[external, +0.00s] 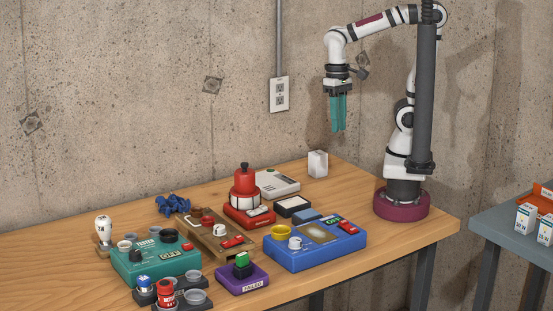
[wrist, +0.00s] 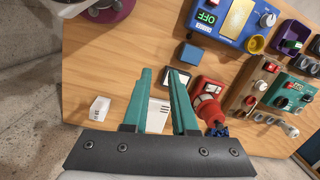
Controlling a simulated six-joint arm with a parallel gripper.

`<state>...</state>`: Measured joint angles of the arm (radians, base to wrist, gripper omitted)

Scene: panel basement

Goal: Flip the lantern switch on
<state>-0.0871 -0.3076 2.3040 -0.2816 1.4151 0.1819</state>
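The red lantern (external: 245,183) stands upright on a red base near the middle of the table, with a white band around its lower part. A small pale switch plate (external: 259,211) shows on the front of its base; its position is too small to tell. In the wrist view the red lantern (wrist: 206,92) is right of the fingers, and its switch is not clear there. My gripper (external: 338,130) hangs pointing down, high above the table's back right, well apart from the lantern. In the wrist view its teal fingers (wrist: 163,72) are apart with nothing between them.
A blue box reading OFF (external: 315,243) is right of the lantern. A wooden board with switches (external: 215,239), a teal tester box (external: 155,262) and a purple box (external: 242,278) are left and in front. A white device (external: 277,184) lies behind; a white carton (external: 317,163) stands back right.

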